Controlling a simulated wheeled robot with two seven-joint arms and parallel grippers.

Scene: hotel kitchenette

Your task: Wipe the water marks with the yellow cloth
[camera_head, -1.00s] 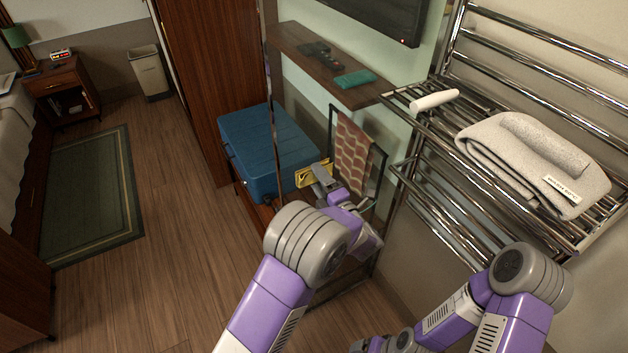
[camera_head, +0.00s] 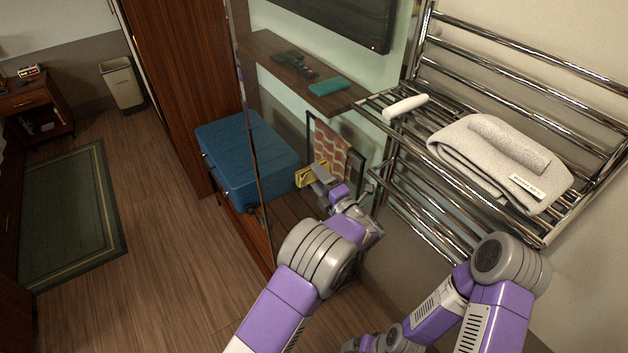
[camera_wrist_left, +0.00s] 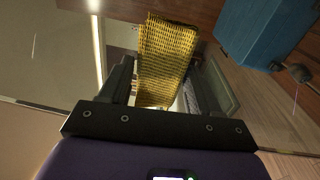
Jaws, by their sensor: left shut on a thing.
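My left gripper (camera_head: 322,178) is shut on the yellow cloth (camera_head: 311,174) and holds it up in the air, in front of the patterned towel and near the blue suitcase. In the left wrist view the cloth (camera_wrist_left: 168,55) is a woven yellow piece standing out between the two dark fingers. I cannot make out clear water marks in either view. My right arm is at the lower right of the head view; its gripper is out of the picture.
A blue suitcase (camera_head: 240,160) lies on a low wooden bench. A shelf (camera_head: 285,60) holds a teal item (camera_head: 329,86). A chrome towel rack (camera_head: 440,150) with a folded grey towel (camera_head: 480,165) stands at right. The wooden floor (camera_head: 160,230) at left is open.

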